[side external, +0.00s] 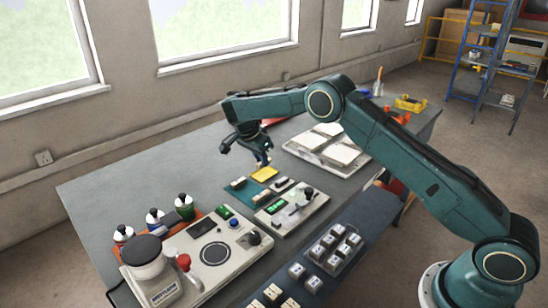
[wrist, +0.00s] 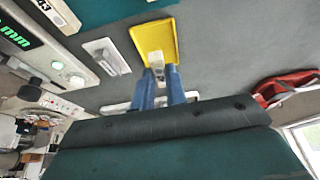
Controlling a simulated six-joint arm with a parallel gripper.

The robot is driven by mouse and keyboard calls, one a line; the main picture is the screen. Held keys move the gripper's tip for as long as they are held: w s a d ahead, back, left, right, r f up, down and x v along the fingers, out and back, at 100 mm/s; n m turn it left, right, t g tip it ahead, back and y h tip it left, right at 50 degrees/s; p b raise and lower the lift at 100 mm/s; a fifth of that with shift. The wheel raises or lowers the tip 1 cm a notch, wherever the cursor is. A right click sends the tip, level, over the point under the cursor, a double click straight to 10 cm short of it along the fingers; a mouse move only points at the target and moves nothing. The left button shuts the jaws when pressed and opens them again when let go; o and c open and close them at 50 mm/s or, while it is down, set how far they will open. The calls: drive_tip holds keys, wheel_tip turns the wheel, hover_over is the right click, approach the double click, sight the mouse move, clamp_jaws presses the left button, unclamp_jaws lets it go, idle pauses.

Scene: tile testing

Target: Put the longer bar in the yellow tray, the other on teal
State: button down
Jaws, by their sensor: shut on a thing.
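My gripper (side external: 262,162) is low over the bench by the yellow tray (side external: 264,174). In the wrist view, its blue fingers (wrist: 158,80) are shut on a small pale bar (wrist: 157,60), seen end-on at the tray's near edge. The yellow tray (wrist: 165,38) lies just beyond the fingertips; I cannot tell whether the bar touches it. The teal mat (side external: 244,197) lies left of the tray, and its edge shows at the top of the wrist view (wrist: 135,8). A pale block (side external: 238,183) sits at the mat. The held bar's length is hidden.
A measuring device (side external: 300,205) with a green display stands in front. A large white tray of tiles (side external: 300,150) is to the right, and a scale-like instrument (side external: 205,262) is front left. The bench's back left is clear.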

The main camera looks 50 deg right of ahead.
sight(260, 163)
drive_tip(key=shift+f, duration=1.35)
drive_tip(key=shift+f, duration=0.25)
idle(0.4)
drive_tip(key=c, duration=0.9)
unclamp_jaws()
drive_tip(key=shift+c, duration=0.2)
drive_tip(key=shift+r, duration=0.15)
drive_tip(key=shift+r, duration=2.9)
drive_tip(key=shift+r, duration=0.1)
